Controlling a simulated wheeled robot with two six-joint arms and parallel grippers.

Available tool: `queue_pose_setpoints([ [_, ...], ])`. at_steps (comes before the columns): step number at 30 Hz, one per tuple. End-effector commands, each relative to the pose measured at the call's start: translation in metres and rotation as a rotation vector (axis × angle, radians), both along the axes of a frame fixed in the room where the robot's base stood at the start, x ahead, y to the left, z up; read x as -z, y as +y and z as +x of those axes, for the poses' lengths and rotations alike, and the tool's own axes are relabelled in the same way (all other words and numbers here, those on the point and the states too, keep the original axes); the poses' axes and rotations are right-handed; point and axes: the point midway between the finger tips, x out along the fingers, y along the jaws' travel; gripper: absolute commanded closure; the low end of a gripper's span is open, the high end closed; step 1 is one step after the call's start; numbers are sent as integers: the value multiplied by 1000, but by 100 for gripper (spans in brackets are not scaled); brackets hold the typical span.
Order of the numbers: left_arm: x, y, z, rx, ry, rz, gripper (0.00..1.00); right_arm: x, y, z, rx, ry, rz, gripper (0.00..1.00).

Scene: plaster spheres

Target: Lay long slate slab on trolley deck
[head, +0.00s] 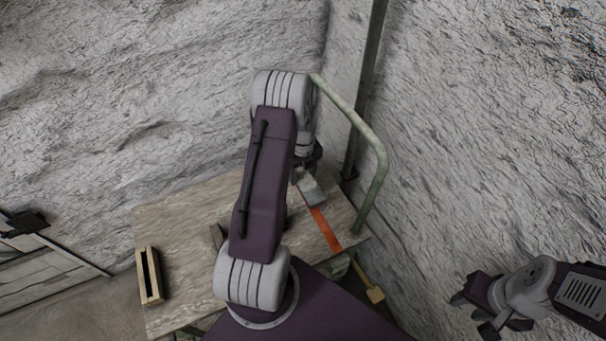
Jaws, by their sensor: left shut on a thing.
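The trolley deck (190,205) is a worn wooden top with a pale green tube handle (384,150) at its right end. My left arm crosses the middle of the head view and covers much of the deck. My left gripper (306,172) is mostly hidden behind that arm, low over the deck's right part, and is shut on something. A small grey piece (312,190) shows just below it; I cannot tell whether this is the slate slab. A dark piece (216,237) shows left of my arm, partly hidden. My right gripper (474,309) is open and empty at lower right, away from the deck.
An orange-red strip (326,230) lies along the deck's right part. A slotted wooden block (150,275) sits at the deck's left edge. A wooden-headed tool (374,294) shows below the deck's right corner. Rough grey walls stand close behind and to the right.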

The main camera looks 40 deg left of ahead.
Motion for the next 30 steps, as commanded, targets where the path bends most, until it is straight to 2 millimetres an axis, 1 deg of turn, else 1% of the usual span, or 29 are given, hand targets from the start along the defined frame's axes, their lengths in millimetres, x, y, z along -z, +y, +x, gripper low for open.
queue_pose_setpoints([
  [5, 16, 0, 1, -1, -3, 1, 100, 11, 0, 0, 0, 0, 0, 64],
  [12, 45, 0, 1, -1, -2, 1, 100, 29, 0, 0, 0, 0, 0, 64],
  [15, 53, 0, 1, -1, -3, 1, 100, 33, 0, 0, 0, 0, 0, 64],
  [18, 55, 0, 1, -1, -3, 1, 100, 34, 0, 0, 0, 0, 0, 64],
  [30, 55, 0, 1, -1, -3, 1, 100, 33, 0, 0, 0, 0, 0, 64],
])
